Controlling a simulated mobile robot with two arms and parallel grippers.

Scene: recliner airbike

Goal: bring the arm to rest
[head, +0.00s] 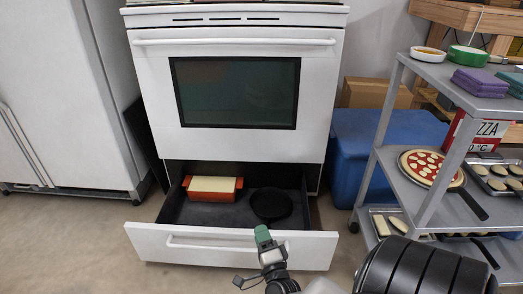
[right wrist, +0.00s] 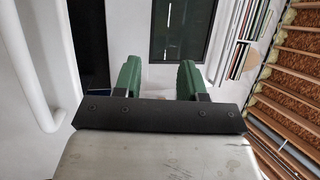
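My right gripper (head: 263,238) is in the lower middle of the head view, with a green fingertip pointing up in front of the open drawer's front. My black arm link (head: 425,268) fills the bottom right. In the right wrist view, the gripper's two green fingers (right wrist: 158,78) stand apart with nothing between them. The open bottom drawer (head: 160,248) of the white oven (head: 155,85) holds a red dish with a pale filling (head: 212,186) and a black round pan (head: 271,204). My left gripper is not in view.
A grey shelf cart (head: 428,205) stands close on the right with a pizza (head: 428,167), trays and bowls. A blue bin (head: 352,145) is behind it. A white fridge (head: 65,90) is at the left. Bare floor (head: 80,245) lies at the lower left.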

